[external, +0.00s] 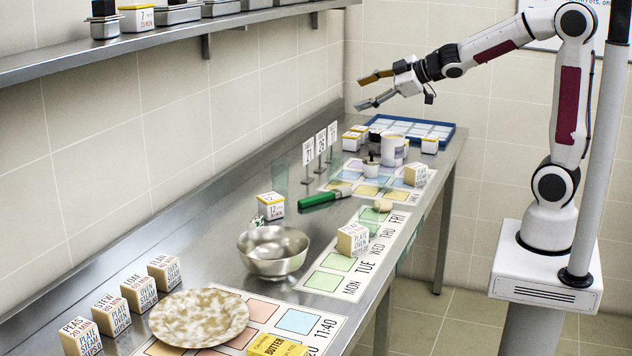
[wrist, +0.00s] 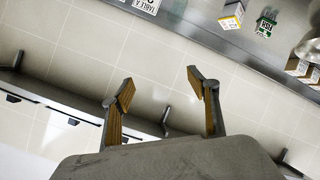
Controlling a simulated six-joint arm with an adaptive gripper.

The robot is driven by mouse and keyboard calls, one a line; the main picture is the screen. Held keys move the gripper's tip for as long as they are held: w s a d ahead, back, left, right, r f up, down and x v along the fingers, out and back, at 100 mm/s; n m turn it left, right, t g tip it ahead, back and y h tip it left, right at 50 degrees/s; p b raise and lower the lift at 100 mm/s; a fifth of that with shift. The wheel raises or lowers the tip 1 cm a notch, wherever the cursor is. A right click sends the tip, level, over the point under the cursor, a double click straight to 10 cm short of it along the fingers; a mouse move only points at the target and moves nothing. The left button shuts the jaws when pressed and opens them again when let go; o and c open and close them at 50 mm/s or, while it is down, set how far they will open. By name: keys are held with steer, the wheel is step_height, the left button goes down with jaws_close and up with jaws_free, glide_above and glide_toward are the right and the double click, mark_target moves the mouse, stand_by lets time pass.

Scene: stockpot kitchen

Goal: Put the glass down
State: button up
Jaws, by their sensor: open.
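My gripper (external: 361,93) is open and empty, held high above the far end of the steel counter. Its two fingers also show wide apart in the wrist view (wrist: 160,84), with only tiles and wall behind the gap. I cannot make out a drinking glass with certainty. A faint greenish see-through shape (external: 280,181) stands on the counter behind the green-handled tool, well below and left of my gripper. Another faint see-through shape (external: 404,255) shows at the counter's front edge. I cannot tell whether either is the glass.
The counter holds a steel bowl (external: 273,262), a speckled round plate (external: 199,318), a green-handled tool (external: 322,199), several labelled boxes and printed mats. A blue tray (external: 437,132) and a white canister (external: 393,151) stand at the far end. A shelf (external: 150,42) runs along the wall.

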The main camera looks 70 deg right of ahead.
steer(key=w+a+f+n+y, duration=0.4)
steer(key=w, duration=0.2)
steer(key=n+g+y, duration=0.6)
steer(key=g+y, duration=0.2)
steer(key=y, duration=0.1)
glide_above(372, 201)
steer(key=w+d, duration=0.5)
steer(key=w, duration=0.4)
step_height(372, 201, down, 15)
steer(key=s+f+g+y, duration=0.1)
steer(key=s, duration=0.2)
steer(key=s+f+n+g+y, duration=0.1)
steer(key=s+f+g, duration=0.1)
steer(key=s, duration=0.1)
steer(key=s+f+g, duration=0.2)
steer(key=s, duration=0.1)
steer(key=shift+s+n+y, duration=0.1)
steer(key=shift+n+y, duration=0.3)
steer(key=shift+a, duration=0.1)
steer(key=shift+x, duration=1.2)
steer(key=shift+a, duration=0.1)
steer(key=shift+r+x, duration=0.1)
steer(key=shift+x, duration=1.15)
steer(key=shift+r+x, duration=0.15)
steer(key=shift+x, duration=1.1)
